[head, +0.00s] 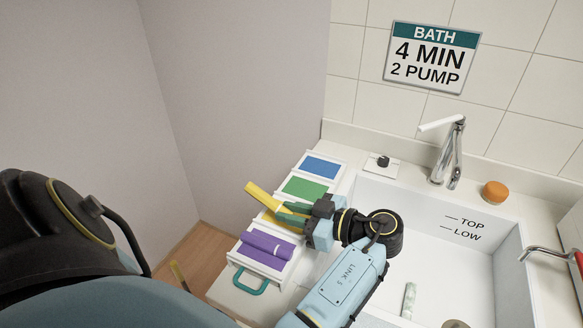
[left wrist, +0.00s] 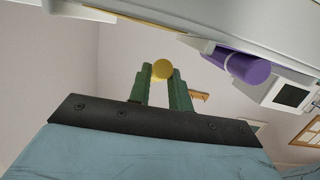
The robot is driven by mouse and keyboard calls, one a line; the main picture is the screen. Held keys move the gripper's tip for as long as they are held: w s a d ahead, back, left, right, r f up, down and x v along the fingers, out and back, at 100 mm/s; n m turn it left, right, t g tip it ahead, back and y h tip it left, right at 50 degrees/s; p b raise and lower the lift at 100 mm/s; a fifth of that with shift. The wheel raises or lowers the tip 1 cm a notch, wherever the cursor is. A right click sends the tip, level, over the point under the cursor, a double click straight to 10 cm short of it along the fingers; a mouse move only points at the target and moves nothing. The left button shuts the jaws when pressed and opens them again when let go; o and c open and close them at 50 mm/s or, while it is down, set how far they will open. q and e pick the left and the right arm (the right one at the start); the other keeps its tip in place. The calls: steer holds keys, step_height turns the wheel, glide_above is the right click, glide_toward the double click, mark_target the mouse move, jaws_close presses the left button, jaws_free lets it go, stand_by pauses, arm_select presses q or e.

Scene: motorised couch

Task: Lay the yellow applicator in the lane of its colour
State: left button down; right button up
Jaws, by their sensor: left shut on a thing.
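The yellow applicator (head: 263,199) is a yellow stick held at the left end of my left gripper (head: 283,214). In the left wrist view the round yellow end of the applicator (left wrist: 162,69) sits between the two green fingers of the left gripper (left wrist: 163,84), which are shut on it. It is over the white lane tray (head: 239,261), between the green lane (head: 305,189) and the purple lane; the lane under it is mostly hidden. A purple applicator (head: 268,245) lies in the purple lane (head: 257,261) and shows in the left wrist view (left wrist: 248,69). The right gripper is not visible.
The blue lane (head: 321,168) is empty at the tray's far end. A teal handle (head: 250,283) is at the near end. To the right are a white sink (head: 459,267), a faucet (head: 449,152) and an orange round object (head: 495,192). A wall stands left of the counter.

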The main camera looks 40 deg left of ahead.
mark_target(292, 229)
arm_select(q)
steer(key=shift+f, duration=1.3)
steer(key=shift+f, duration=0.1)
steer(key=c, duration=1.7)
jaws_free()
steer(key=shift+f+b, duration=0.1)
steer(key=shift+b, duration=0.2)
steer(key=shift+c, duration=0.2)
steer(key=o, duration=0.5)
steer(key=shift+c, duration=0.2)
